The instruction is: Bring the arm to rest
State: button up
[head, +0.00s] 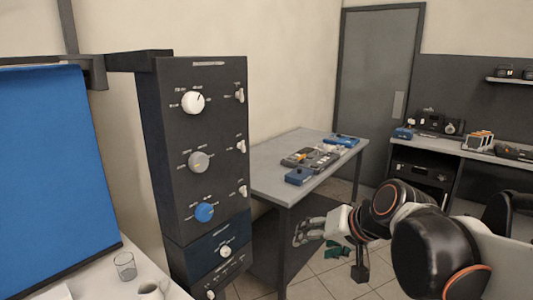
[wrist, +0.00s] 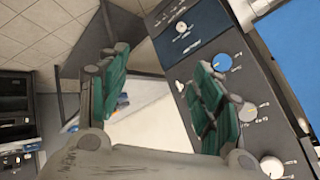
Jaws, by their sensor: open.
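My gripper (head: 308,232) is in front of the grey table's near leg in the head view, to the right of the dark control panel (head: 185,130) and apart from it. My arm reaches in from the lower right. In the wrist view, my gripper (wrist: 160,95) has its two green-padded fingers spread wide, with nothing between them. The panel also shows in the wrist view (wrist: 205,55), behind the right finger, with a blue knob and white knobs.
A grey table (head: 275,178) with small blue and dark devices stands behind my gripper. A blue board (head: 55,170) is at the left, with a glass (head: 125,266) and a mug (head: 152,290) on a white surface below. A desk with equipment (head: 465,150) is at the right. Tiled floor shows between.

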jog(key=s+d+f+n+h, duration=0.1)
jog(key=s+d, duration=0.3)
jog(key=s, duration=0.4)
jog(key=s+d+f+n+h, duration=0.1)
jog(key=s+d+f+h, duration=0.2)
jog(key=s, duration=0.5)
jog(key=shift+d+f+h, duration=0.3)
jog(key=shift+d+f, duration=0.3)
jog(key=shift+d, duration=0.15)
